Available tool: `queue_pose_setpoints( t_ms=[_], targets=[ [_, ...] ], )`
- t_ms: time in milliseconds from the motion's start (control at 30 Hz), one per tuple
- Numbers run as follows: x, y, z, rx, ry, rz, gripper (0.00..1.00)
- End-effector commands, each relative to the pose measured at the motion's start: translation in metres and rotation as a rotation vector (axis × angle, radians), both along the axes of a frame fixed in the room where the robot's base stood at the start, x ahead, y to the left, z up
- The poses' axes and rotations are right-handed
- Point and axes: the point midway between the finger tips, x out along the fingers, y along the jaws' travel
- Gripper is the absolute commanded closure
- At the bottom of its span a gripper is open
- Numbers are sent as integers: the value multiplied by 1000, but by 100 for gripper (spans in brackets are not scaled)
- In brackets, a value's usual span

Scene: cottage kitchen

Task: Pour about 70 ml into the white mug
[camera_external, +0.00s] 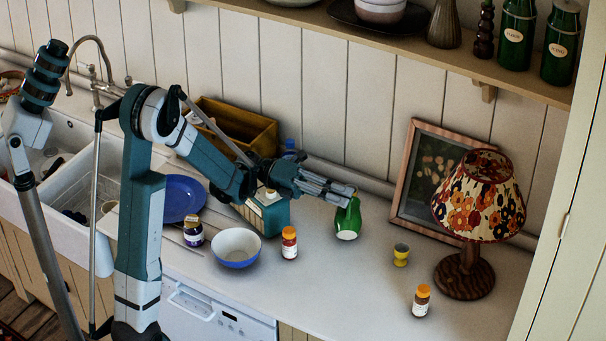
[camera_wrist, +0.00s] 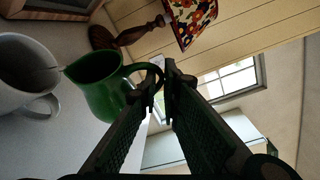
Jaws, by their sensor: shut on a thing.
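My gripper (camera_wrist: 161,82) is shut on the handle of a green jug (camera_wrist: 100,86). In the external view my gripper (camera_external: 346,190) is at the top of the green jug (camera_external: 349,215), over the counter. In the wrist view the white mug (camera_wrist: 14,98) is at the left edge, partly cut off, with the jug's spout at its rim. A thin pale line runs from the spout into the mug; I cannot tell for sure that it is a stream. A white patch shows low on the jug's side in the external view; I cannot tell whether it is the mug.
A yellow egg cup (camera_external: 401,256) and a flowered lamp (camera_external: 480,200) stand right of the jug. A picture frame (camera_external: 405,190) leans behind. A shelf (camera_external: 440,60) runs above.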

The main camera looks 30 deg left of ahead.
Motion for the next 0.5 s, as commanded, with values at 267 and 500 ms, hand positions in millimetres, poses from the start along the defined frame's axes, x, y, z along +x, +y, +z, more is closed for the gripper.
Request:
queue_pose_setpoints(
  t_ms=[267, 500],
  targets=[
    [4, 2, 4, -9, 19, 0, 100],
    [7, 3, 6, -17, 33, 0, 100]
  ],
)
